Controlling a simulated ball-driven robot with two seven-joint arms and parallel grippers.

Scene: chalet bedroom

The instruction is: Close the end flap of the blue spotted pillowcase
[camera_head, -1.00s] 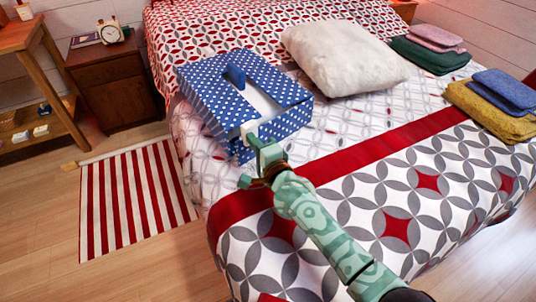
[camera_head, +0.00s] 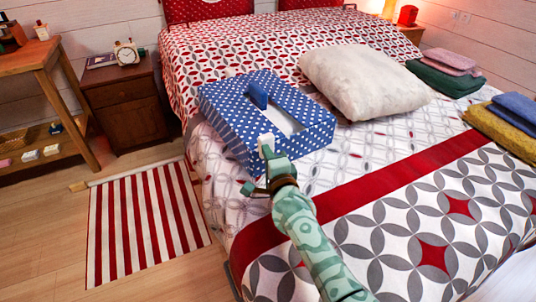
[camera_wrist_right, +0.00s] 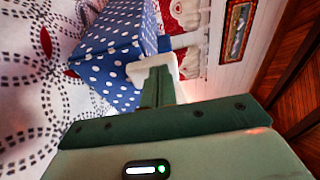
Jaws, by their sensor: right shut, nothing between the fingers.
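The blue spotted pillowcase (camera_head: 225,105) lies on the bed as a boxy shape with white dots. A pale opening (camera_head: 287,122) runs along its top, and a plain blue upright tab (camera_head: 258,95) stands beside it. I cannot tell the end flap's exact edge. My right gripper (camera_head: 266,143) is shut and empty, its pale fingertips at the pillowcase's near side. In the right wrist view the shut fingers (camera_wrist_right: 152,78) overlap the dotted side (camera_wrist_right: 112,60); whether they touch it is unclear. My left gripper is out of view.
A white pillow (camera_head: 365,82) lies right of the pillowcase. Folded cloths (camera_head: 445,75) are stacked at the bed's right side. A nightstand (camera_head: 122,105) and a striped rug (camera_head: 145,220) are to the left.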

